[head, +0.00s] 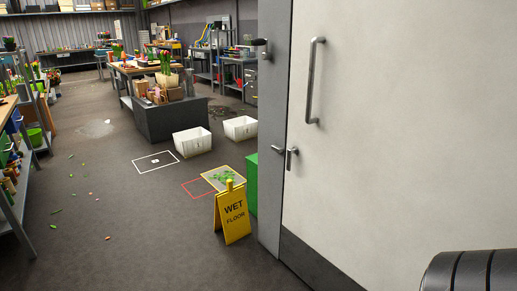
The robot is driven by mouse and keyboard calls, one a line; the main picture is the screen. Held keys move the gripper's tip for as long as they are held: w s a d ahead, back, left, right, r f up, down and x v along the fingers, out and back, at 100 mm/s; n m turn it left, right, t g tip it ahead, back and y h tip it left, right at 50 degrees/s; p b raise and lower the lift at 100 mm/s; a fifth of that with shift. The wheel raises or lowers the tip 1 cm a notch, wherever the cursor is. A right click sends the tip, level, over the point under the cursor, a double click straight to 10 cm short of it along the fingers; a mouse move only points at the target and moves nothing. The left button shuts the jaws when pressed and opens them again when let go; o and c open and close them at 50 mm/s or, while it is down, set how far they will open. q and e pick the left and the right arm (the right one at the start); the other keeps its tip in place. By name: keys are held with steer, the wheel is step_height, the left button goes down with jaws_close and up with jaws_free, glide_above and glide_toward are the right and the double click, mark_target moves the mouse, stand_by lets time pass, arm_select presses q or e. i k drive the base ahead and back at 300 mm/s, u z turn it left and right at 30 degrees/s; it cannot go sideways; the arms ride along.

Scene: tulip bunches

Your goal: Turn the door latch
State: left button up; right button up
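A large white door (400,150) fills the right side of the head view, with a dark kick plate at its foot. A small metal latch lever (291,158) sits near its left edge, below the long vertical bar handle (313,82). A second small metal piece (278,149) is just left of the lever, on the grey frame (273,100). A dark-knobbed lever (260,43) is higher on the frame. The door looks closed against the frame. Neither gripper is in view, and nothing touches the latch.
A yellow wet-floor sign (232,212) stands left of the frame, near a green box (252,184). Two white bins (192,141) stand farther back by a grey block (170,119). Shelves line the left. Open floor lies between. A dark ribbed shape fills the lower right corner.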

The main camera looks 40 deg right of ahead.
mark_target(295, 150)
steer(key=z, duration=0.55)
steer(key=i, duration=1.25)
steer(key=z, duration=1.8)
steer(key=i, duration=0.9)
steer(key=z, duration=0.15)
